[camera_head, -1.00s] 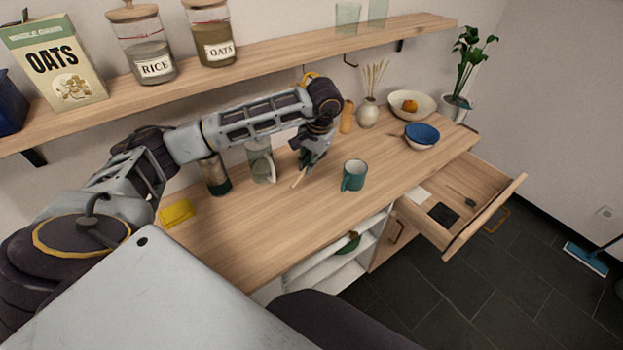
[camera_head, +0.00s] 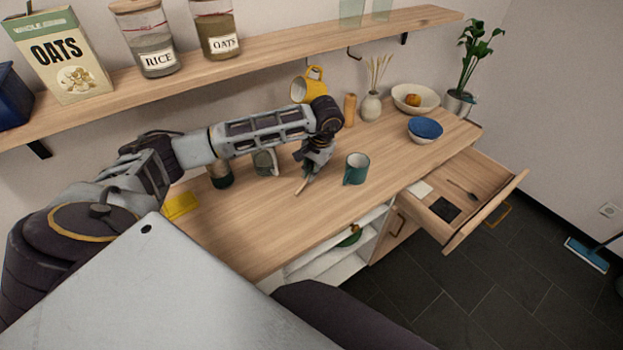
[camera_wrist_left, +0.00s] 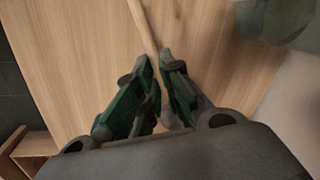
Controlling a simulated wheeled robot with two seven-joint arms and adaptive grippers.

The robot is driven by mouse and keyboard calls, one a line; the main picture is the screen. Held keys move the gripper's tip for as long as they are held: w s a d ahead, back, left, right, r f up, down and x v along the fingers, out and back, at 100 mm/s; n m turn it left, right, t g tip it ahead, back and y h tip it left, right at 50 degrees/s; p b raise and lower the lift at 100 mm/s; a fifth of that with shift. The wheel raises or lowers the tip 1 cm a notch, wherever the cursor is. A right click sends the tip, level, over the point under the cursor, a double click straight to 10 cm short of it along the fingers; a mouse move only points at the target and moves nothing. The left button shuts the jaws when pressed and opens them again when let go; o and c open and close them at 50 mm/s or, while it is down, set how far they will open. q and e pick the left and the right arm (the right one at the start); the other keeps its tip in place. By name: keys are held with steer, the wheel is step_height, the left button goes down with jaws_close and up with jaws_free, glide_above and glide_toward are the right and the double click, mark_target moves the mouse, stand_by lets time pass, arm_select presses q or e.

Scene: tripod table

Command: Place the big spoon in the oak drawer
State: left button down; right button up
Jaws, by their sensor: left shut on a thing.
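My left gripper (camera_head: 307,172) is above the counter, shut on the handle of a pale wooden spoon (camera_head: 300,187). In the left wrist view, the fingers (camera_wrist_left: 162,72) close around the pale handle (camera_wrist_left: 140,22), which runs up out of the picture; the spoon's bowl cannot be made out. The oak drawer (camera_head: 487,213) is pulled open at the right end of the counter, away from the gripper. Inside it are a white square (camera_head: 420,189), a black square (camera_head: 445,209) and a small dark spoon-like utensil (camera_head: 463,189). My right gripper is out of view.
A green mug (camera_head: 356,169) stands just right of the gripper. A glass vessel (camera_head: 265,162) and a dark-based jar (camera_head: 219,174) stand behind the arm. A blue bowl (camera_head: 425,130) is near the drawer. A yellow mug (camera_head: 309,86) hangs below the shelf. The front counter (camera_head: 255,235) is clear.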

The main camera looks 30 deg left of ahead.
mark_target(310, 185)
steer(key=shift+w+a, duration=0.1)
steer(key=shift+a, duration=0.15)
arm_select(q)
steer(key=shift+f, duration=0.1)
steer(key=shift+f, duration=0.25)
step_height(310, 185, down, 2)
steer(key=shift+f, duration=0.5)
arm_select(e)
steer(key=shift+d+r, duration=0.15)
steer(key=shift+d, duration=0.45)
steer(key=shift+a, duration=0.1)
